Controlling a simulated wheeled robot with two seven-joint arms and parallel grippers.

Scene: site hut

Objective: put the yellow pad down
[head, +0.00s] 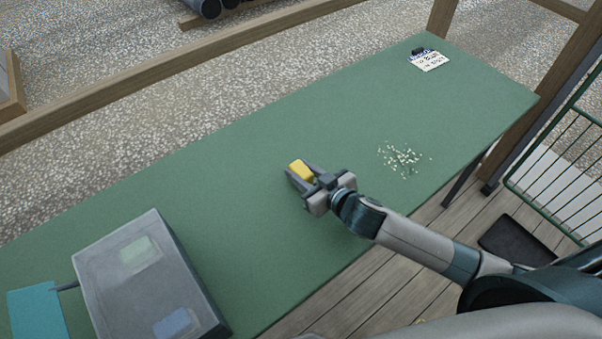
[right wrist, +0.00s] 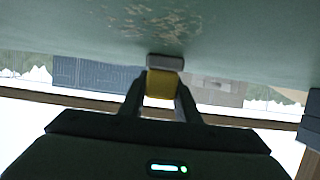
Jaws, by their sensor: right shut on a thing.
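The yellow pad (head: 301,169) is a small block near the middle of the green table (head: 240,180) in the head view. My right gripper (head: 302,175) is shut on it, with one finger on each side. In the right wrist view, the pad (right wrist: 161,84) sits between the fingertips of my right gripper (right wrist: 160,92), with a grey band at its far end. The table surface fills the top of that view. I cannot tell whether the pad touches the table. My left gripper is not in view.
Pale crumbs (head: 403,158) lie scattered right of the pad. A grey case (head: 135,285) and a blue sheet (head: 36,312) are at the lower left. A clip with a written card (head: 430,61) lies at the far right end. The table around the pad is clear.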

